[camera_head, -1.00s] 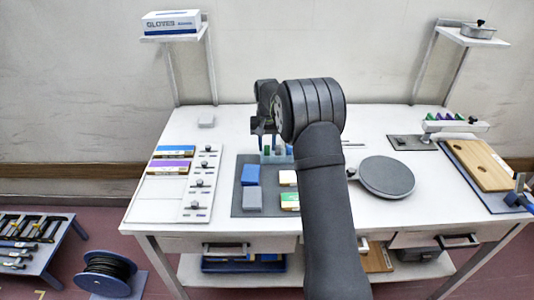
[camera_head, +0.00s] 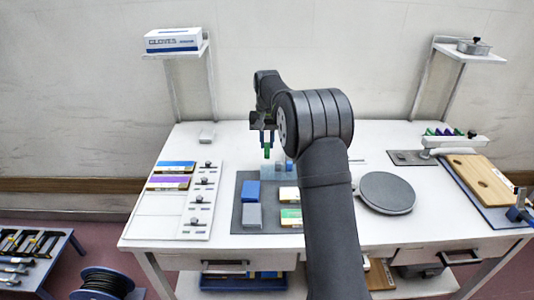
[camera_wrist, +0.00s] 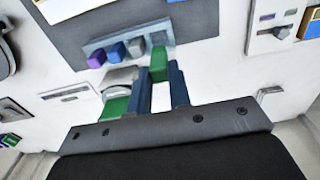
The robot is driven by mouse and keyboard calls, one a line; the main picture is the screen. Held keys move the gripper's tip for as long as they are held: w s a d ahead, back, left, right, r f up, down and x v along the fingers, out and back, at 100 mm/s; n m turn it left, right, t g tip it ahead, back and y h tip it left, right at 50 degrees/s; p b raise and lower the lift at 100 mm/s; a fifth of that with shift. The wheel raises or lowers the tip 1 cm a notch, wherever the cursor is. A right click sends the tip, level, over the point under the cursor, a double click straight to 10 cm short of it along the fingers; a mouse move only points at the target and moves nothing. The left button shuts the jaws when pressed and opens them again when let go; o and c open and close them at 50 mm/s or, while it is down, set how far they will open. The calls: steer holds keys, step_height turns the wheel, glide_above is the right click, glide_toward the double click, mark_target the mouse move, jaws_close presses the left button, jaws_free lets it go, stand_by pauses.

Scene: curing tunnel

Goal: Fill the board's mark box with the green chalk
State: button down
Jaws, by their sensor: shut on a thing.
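My gripper (camera_head: 264,137) is shut on the green chalk (camera_head: 267,151), which hangs upright below the fingers. In the wrist view the green chalk (camera_wrist: 158,66) shows between the blue fingertips of my gripper (camera_wrist: 160,82). A light blue chalk holder (camera_head: 280,174) stands just below, partly hidden by my arm. The wrist view shows the chalk holder (camera_wrist: 90,48) with purple, blue and grey chalks and an empty slot close to the chalk's tip. I cannot make out the mark box.
A dark mat (camera_head: 238,218) bears blue, grey and other blocks. A white panel with knobs (camera_head: 174,228) lies left. A round grey disc (camera_head: 386,193) and a wooden board (camera_head: 483,172) lie right. The table's back left is mostly clear.

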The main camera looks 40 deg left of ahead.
steer(key=w+d+r, duration=0.1)
steer(key=w+d, duration=0.1)
steer(key=d, duration=0.9)
steer(key=w+d, duration=0.2)
steer(key=d, duration=0.8)
steer(key=shift+s+d+f, duration=0.1)
steer(key=shift+f, duration=1.65)
steer(key=shift+s+d+f, duration=0.1)
steer(key=shift+f, duration=1.6)
steer(key=shift+a+f, duration=0.15)
steer(key=shift+f, duration=0.1)
steer(key=shift+s+a+f, duration=0.1)
steer(key=shift+s+a, duration=0.2)
steer(key=shift+s, duration=0.05)
steer(key=shift+w+d, duration=0.4)
steer(key=shift+s+a+f, duration=0.1)
steer(key=shift+s+a, duration=0.4)
steer(key=shift+a, duration=0.05)
steer(key=shift+w+d, duration=0.5)
steer(key=shift+d, duration=0.05)
steer(key=shift+s+a, duration=0.5)
steer(key=shift+a, duration=0.05)
step_height(320, 180, up, 8)
